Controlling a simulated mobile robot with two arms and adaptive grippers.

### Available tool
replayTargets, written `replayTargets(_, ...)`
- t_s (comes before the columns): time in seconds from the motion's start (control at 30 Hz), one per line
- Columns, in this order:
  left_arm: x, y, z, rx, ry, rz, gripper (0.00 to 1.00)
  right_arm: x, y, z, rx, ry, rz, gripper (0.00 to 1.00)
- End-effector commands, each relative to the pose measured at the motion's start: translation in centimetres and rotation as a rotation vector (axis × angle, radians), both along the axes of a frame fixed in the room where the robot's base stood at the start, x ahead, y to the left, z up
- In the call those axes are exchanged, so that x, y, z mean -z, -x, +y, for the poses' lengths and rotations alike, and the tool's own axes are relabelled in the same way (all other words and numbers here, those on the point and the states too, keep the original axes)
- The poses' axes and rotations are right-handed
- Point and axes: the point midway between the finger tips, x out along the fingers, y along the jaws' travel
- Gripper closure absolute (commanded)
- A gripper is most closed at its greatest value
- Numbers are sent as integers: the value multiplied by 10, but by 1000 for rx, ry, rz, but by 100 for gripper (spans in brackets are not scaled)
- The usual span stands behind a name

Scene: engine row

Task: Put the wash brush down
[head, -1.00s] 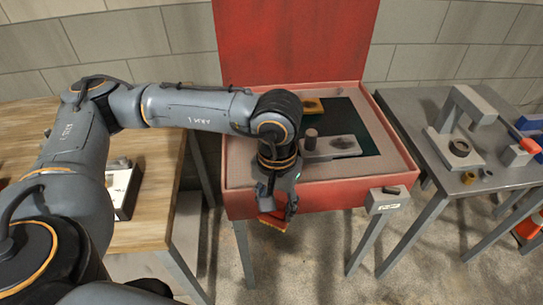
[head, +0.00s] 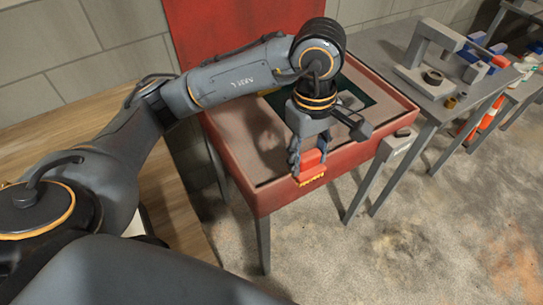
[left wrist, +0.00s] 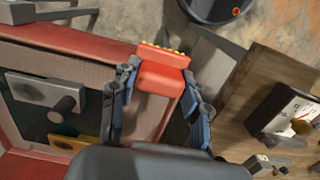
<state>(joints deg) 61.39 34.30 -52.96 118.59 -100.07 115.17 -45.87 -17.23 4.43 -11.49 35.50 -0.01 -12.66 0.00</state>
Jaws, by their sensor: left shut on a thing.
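My left gripper (head: 310,158) is shut on the wash brush (head: 312,165), a red block with yellow bristles along one edge. In the left wrist view the brush (left wrist: 160,78) sits between the two fingers (left wrist: 155,100), its bristles pointing away from the palm. The red washer (head: 262,200) stands open, and the brush is at or above its front rim in the head view. I cannot tell whether the brush touches the rim. My right gripper is not in view.
A grey part with a post (left wrist: 65,104) and a yellow block (left wrist: 68,143) lie in the washer. A grey table (head: 385,65) with a grey frame (head: 425,62) stands to the right. A wooden bench (head: 90,130) is at left. Open concrete floor (head: 420,240) lies in front.

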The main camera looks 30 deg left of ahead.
Motion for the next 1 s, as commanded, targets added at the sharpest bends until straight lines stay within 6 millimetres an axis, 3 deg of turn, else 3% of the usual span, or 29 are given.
replayTargets(0.33,32,-44,70,-10,-5,7,93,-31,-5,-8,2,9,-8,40)
replayTargets(0.5,65,-59,91,-6,-3,7,93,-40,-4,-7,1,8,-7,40)
replayTargets(0.83,94,-72,110,-3,-2,2,93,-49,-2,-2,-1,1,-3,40)
replayTargets(1.0,116,-72,110,-2,0,5,93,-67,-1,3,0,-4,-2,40)
